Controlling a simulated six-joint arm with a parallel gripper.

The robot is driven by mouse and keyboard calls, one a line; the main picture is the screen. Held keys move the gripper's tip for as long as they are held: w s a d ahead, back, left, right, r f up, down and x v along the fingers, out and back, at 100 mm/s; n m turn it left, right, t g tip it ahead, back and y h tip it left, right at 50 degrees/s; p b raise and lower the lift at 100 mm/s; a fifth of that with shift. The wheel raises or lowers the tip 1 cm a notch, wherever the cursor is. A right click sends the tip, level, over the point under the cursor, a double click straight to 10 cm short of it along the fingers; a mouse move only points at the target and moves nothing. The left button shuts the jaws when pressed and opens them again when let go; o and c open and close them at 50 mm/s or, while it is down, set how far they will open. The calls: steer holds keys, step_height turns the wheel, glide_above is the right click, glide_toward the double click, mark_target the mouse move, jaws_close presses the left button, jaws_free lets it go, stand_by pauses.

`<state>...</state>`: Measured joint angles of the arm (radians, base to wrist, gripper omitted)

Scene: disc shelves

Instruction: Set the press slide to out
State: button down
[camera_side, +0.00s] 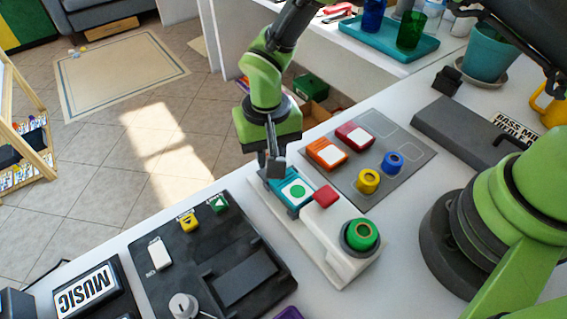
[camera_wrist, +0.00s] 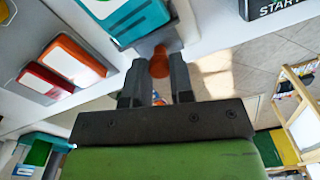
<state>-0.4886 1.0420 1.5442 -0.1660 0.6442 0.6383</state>
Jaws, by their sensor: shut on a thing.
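The press (camera_side: 322,258) is a long white base on the table, with a teal slide (camera_side: 276,187) at its far end. The slide carries a white card with a green dot. A red block and a green ring in a dark seat sit toward the press's near end. My gripper (camera_side: 272,163) is over the slide's far end, pointing down. In the wrist view, my gripper (camera_wrist: 158,68) is shut on a small orange knob (camera_wrist: 159,61) at the end of the teal slide (camera_wrist: 133,18). The knob is hidden by my fingers in the side view.
A grey board (camera_side: 378,187) with orange and red blocks and yellow and blue rings lies right of the press. A black panel (camera_side: 165,268) with buttons and a dial lies left. A teal tray (camera_side: 388,42) with glasses stands behind. The table edge runs close beyond the slide.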

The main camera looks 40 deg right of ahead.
steer(key=shift+w, duration=0.4)
steer(key=c, duration=1)
jaws_free()
steer(key=shift+s+r, duration=0.1)
step_height(320, 180, up, 10)
steer(key=shift+f, duration=0.1)
